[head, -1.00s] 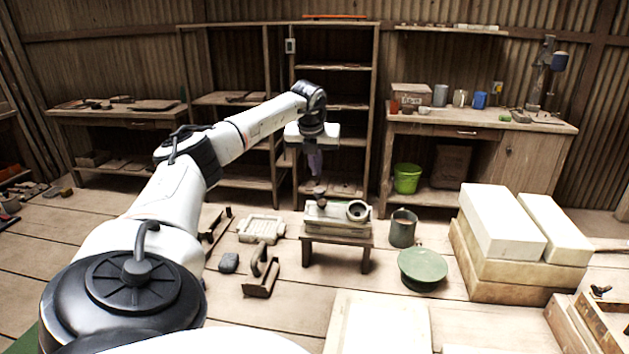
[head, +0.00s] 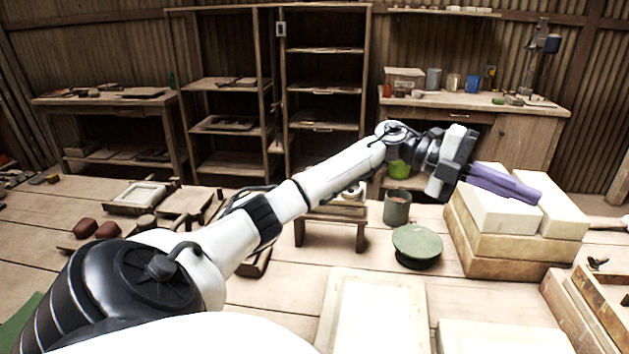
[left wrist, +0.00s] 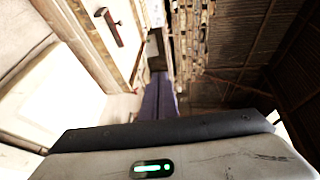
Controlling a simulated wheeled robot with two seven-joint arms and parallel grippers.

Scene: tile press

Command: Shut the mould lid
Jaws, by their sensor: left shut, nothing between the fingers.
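My left gripper (head: 538,196) has purple fingers, shut and empty, and points right above the pale blocks (head: 500,212). Its fingers also show in the left wrist view (left wrist: 158,98). I cannot tell for sure which thing is the mould lid. A wooden box (head: 575,312) with a small dark fitting (head: 598,263) on it stands at the right edge, partly out of view and apart from the gripper. In the left wrist view a red-brown handle (left wrist: 114,27) sits on a pale surface. My right gripper is not in view.
A green round-topped stand (head: 417,243) and a grey pot (head: 397,206) stand left of the blocks. A small wooden stool (head: 332,229) is partly behind my arm. Pale slabs (head: 375,315) lie in front. A workbench (head: 475,102) stands behind.

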